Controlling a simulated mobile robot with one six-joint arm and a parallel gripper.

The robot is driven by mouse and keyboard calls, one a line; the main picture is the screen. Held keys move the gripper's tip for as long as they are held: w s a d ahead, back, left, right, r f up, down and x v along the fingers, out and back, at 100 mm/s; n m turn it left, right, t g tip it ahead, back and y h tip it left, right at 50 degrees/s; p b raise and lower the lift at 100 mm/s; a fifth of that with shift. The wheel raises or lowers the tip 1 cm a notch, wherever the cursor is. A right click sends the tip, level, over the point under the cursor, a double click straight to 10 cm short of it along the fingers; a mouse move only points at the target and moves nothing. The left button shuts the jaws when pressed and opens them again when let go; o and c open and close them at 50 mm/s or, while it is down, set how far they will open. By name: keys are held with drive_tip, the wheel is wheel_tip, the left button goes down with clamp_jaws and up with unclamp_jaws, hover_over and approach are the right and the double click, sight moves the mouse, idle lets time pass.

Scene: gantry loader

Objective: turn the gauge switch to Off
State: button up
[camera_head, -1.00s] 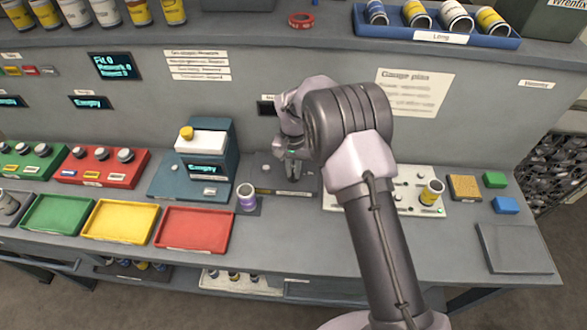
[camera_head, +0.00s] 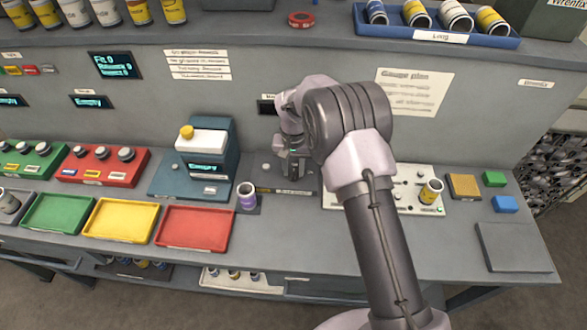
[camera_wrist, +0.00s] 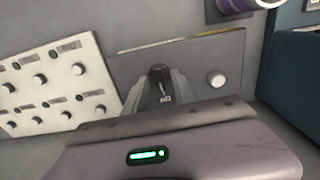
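The gauge plate (camera_head: 266,172) is a grey panel on the bench, between the purple can and the white knob board. In the wrist view its grey panel (camera_wrist: 207,57) carries a small dark upright part (camera_wrist: 162,75), which looks like the switch, and a round pale knob (camera_wrist: 216,79). My gripper (camera_head: 293,176) points down over this panel. In the wrist view its two grey fingers (camera_wrist: 160,92) flank the dark part. Whether they press on it is unclear, and the switch's setting is not readable.
A white board with several knobs (camera_wrist: 47,84) lies beside the panel. A purple can (camera_head: 247,196) stands on the other side, near a teal device (camera_head: 222,150) reading "Empty". A red tray (camera_head: 193,229) is further left. A paper sheet titled "Gauge plan" (camera_head: 415,92) hangs behind.

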sight(294, 172)
wheel_tip(294, 172, up, 17)
drive_tip(key=p, duration=0.3)
drive_tip(key=shift+r+p, duration=0.2)
drive_tip(key=shift+p, duration=0.2)
